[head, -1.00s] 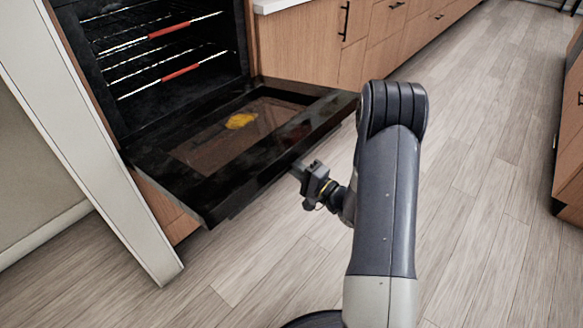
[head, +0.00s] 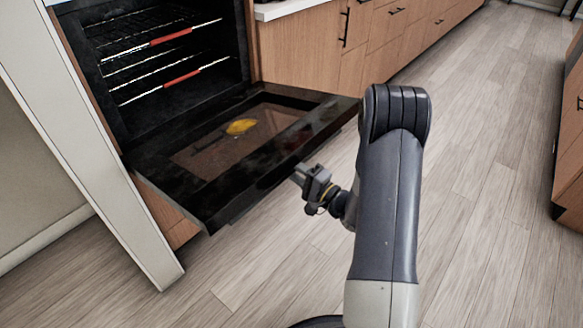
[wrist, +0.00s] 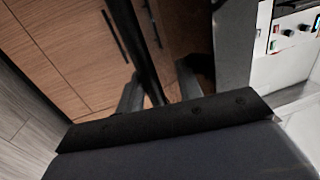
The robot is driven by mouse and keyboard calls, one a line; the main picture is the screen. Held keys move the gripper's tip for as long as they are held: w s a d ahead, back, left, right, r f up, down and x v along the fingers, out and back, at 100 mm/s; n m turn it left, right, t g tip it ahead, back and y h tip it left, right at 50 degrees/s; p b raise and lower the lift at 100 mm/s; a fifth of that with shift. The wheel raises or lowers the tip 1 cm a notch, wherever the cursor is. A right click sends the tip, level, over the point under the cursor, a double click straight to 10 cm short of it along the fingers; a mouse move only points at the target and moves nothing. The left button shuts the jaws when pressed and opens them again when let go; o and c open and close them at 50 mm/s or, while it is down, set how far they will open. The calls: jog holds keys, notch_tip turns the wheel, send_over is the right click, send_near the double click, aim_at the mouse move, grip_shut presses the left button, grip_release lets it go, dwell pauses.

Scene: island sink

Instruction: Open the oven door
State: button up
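The oven (head: 150,75) stands at the left of the head view with its dark interior exposed. Its black door (head: 225,205) is swung down and lies close to level, inner face up, with a yellow patch reflected or seen on its glass. My gripper (head: 299,174) is at the door's outer edge, low on its right side. In the wrist view, a dark bar (wrist: 143,50), which looks like the door's edge or handle, runs between the two fingers of my gripper (wrist: 160,88). A gap shows between the bar and the right finger. Fingertip contact is hidden.
Wooden cabinets (head: 300,45) with black handles stand right of the oven. A pale panel (head: 100,170) stands close at the door's left. Another cabinet (head: 570,140) is at the far right. Wood floor (head: 480,150) between is clear.

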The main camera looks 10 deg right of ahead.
jog(key=p+v, duration=0.1)
jog(key=v, duration=0.9)
jog(key=shift+s+d, duration=0.1)
